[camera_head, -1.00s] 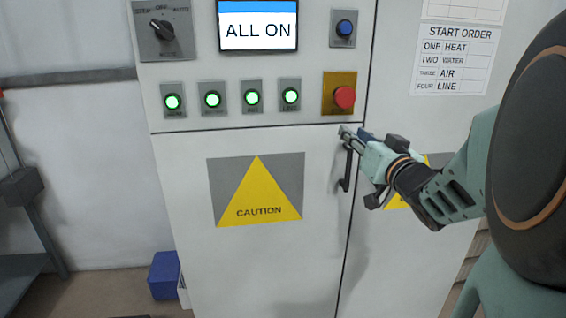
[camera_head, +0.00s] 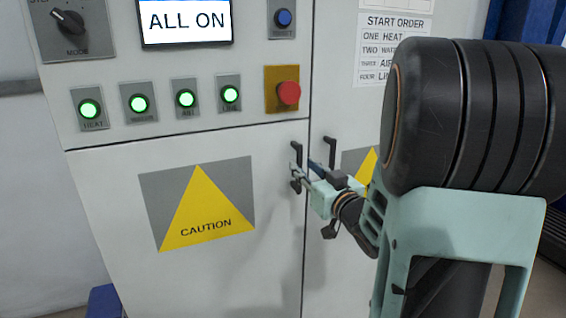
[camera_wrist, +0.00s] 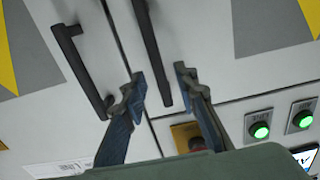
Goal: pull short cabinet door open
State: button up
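The short cabinet door (camera_head: 120,200) is the grey panel with the yellow caution triangle, below the control panel, and it looks shut. Its dark bar handle (camera_head: 298,147) stands near its right edge, partly hidden by my gripper (camera_head: 302,171). In the wrist view, this handle (camera_wrist: 150,45) runs down between the fingers of my gripper (camera_wrist: 160,80). The fingers are apart, one on each side of the bar's lower end in that picture. I cannot tell whether either finger touches the bar.
A second dark handle (camera_wrist: 78,62) sits close by on the neighbouring door, across the seam. Above the short door are a red stop button (camera_head: 289,93), several green lamps (camera_head: 139,104) and a screen (camera_head: 186,20). A blue box (camera_head: 103,300) is on the floor at lower left.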

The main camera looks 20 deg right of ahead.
aim_at(300, 164)
jog(key=shift+w, duration=1.7)
grip_shut()
